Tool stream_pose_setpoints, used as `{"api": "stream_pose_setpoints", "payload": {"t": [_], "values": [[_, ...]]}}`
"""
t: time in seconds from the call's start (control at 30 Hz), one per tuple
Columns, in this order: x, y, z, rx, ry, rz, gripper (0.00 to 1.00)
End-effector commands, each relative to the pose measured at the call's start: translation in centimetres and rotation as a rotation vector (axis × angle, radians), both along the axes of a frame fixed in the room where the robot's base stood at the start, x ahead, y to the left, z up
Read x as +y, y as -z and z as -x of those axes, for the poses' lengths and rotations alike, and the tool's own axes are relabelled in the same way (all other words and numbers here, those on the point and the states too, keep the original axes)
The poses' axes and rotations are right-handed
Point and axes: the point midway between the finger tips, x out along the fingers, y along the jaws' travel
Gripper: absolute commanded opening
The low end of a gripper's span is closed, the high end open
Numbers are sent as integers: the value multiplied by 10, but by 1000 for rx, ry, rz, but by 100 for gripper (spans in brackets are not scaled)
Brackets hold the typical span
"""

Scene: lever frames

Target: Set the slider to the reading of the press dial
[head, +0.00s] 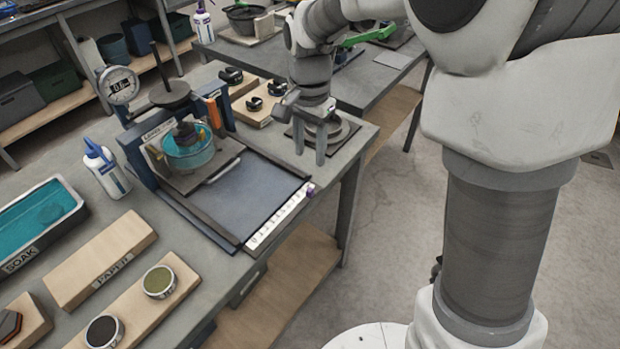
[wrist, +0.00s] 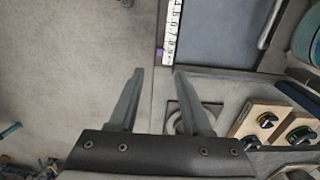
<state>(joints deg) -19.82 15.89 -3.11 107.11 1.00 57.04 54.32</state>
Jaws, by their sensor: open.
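The press dial (head: 119,85) is a round pale gauge on the left post of the blue press frame; its small reading is too blurred to read surely. The slider is a small purple block (head: 310,189) at the right end of a white numbered scale strip (head: 280,215) along the press bed's front edge. In the wrist view the slider (wrist: 160,53) is by the high-number end of the scale (wrist: 172,30), just beyond the fingertips. My gripper (head: 309,148) is open and empty, pointing down near the table's right edge; it also shows in the wrist view (wrist: 158,72).
A teal bowl (head: 188,150) sits in the press. A wooden block with dark knobs (head: 254,104) stands behind, beside my gripper. A blue-capped bottle (head: 104,170), teal soak tray (head: 78,210) and paper board (head: 100,258) are at left. Open floor lies beyond the table edge.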

Motion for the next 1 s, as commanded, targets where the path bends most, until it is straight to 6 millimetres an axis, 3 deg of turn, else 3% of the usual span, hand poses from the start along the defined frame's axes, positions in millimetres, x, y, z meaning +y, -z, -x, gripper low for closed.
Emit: {"api": "stream_pose_setpoints", "payload": {"t": [0.03,0.3,0.5,0.7,0.97,1.0], "values": [[0,15,1,5,0,2,49],[0,73,1,4,-1,2,49],[0,103,1,2,-1,1,49],[0,114,0,0,-2,0,49],[0,115,0,0,-1,0,49],[0,115,0,0,-1,0,43]]}}
